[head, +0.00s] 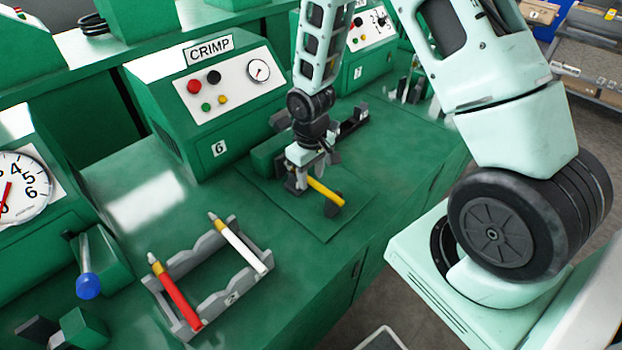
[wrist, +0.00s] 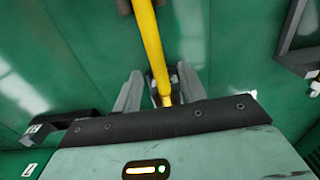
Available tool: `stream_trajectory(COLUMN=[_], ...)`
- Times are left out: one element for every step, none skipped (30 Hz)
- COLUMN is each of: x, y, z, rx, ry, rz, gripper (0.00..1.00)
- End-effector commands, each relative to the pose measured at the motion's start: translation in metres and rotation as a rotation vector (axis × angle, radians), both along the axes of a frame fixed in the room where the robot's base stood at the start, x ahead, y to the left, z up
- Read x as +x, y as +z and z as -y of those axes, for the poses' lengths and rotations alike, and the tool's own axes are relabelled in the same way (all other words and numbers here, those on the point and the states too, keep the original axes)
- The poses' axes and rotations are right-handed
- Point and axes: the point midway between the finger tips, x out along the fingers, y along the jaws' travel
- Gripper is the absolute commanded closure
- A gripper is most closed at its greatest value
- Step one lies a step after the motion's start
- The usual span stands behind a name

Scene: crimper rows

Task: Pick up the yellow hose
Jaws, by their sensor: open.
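The yellow hose (head: 324,191) is a short straight piece on the green bench in front of the crimp machine numbered 6. Its near end rests at a small dark block (head: 333,206). Its other end is hidden by my gripper (head: 303,172) in the head view. In the wrist view the yellow hose (wrist: 151,45) runs from the top edge down between the two fingers of my gripper (wrist: 160,92). The fingers stand apart on either side of it, with a gap showing on each side.
A grey rack (head: 219,296) at the front left holds a red hose (head: 178,298) and a white hose (head: 240,248). The crimp machine (head: 215,100) stands behind my gripper. A blue-knobbed lever (head: 88,287) is at far left. Bare bench lies between rack and hose.

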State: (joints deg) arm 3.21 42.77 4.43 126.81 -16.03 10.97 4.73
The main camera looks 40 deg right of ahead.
Motion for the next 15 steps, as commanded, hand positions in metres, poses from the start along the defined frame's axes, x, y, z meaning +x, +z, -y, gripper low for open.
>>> stream_trajectory(x=[-0.0001,0.0001,0.0002,0.0003,0.0003,0.0004,0.0004,0.0004,0.0003,0.0003,0.0003,0.0003,0.0002,0.0002,0.0002], y=[-0.0033,-0.0045,-0.0054,-0.0058,-0.0059,-0.0059,-0.0058,-0.0058,-0.0058,-0.0058,-0.0057,-0.0057,-0.0057,-0.0057,-0.0057], z=[-0.0001,0.0,0.0001,0.0,0.0,0.0,0.0001,0.0001,0.0,0.0,0.0,0.0,0.0001,0.0001,0.0001], rx=[0.0,0.0,0.0,0.0,-0.001,0.0,0.0,0.0,0.0,0.0,0.0,0.0,0.0,0.0,0.0], ry=[0.001,0.0,0.0,0.0,0.0,0.0,0.0,0.0,-0.001,-0.001,-0.001,-0.001,-0.001,-0.001,-0.001], rz=[-0.001,0.0,0.001,0.001,0.001,0.001,0.002,0.001,0.001,0.001,0.001,0.001,0.001,0.001,0.001], gripper=[0.58,0.58,0.58,0.58,0.58,0.58,0.58,0.58,0.58,0.64,0.72,0.83,0.92,1.0,1.0])
